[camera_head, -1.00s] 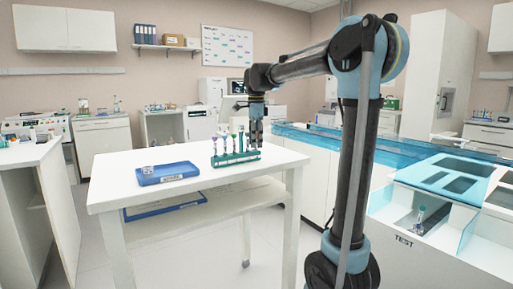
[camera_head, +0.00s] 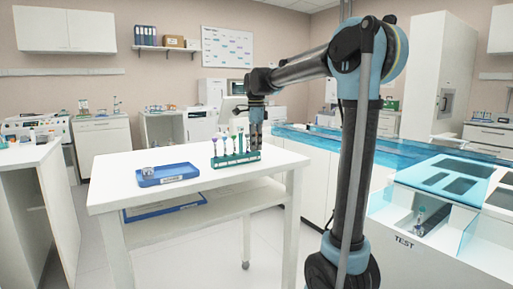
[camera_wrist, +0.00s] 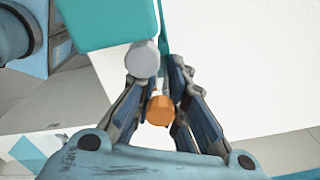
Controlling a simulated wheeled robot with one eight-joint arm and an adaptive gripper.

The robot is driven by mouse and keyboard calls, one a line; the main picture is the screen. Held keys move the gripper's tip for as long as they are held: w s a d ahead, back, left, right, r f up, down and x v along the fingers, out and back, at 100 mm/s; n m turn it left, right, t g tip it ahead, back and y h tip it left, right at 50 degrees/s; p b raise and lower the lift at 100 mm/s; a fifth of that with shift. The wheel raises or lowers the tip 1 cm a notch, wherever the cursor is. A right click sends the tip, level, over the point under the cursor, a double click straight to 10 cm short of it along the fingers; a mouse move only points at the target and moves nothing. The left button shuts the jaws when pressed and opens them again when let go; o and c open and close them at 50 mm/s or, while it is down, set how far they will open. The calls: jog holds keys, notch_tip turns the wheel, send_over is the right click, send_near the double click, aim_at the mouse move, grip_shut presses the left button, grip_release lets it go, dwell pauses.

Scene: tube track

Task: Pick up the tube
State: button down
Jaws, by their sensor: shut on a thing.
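In the wrist view, an orange-capped tube (camera_wrist: 160,108) sits between the two fingers of my gripper (camera_wrist: 160,75), which are shut on it. A tube with a pale grey cap (camera_wrist: 142,58) stands right beside it. In the head view, my gripper (camera_head: 256,143) points down at the right end of the green tube rack (camera_head: 235,160) on the white table. Several tubes stand in the rack to its left. The held tube is hidden by the fingers in the head view. I cannot tell whether its lower end is still in the rack.
A blue tray (camera_head: 168,175) with a small item in it lies on the white table (camera_head: 120,192), left of the rack. A white counter with blue covers (camera_head: 455,178) runs along the right. The table's front is clear.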

notch_tip(320, 180, up, 10)
jog(key=shift+f, duration=0.1)
dwell(0.4)
jog(key=shift+f, duration=0.2)
jog(key=shift+f, duration=4.55)
jog(key=n, duration=0.3)
jog(key=shift+n, duration=0.3)
jog(key=n, duration=0.4)
jog(key=shift+f, duration=0.15)
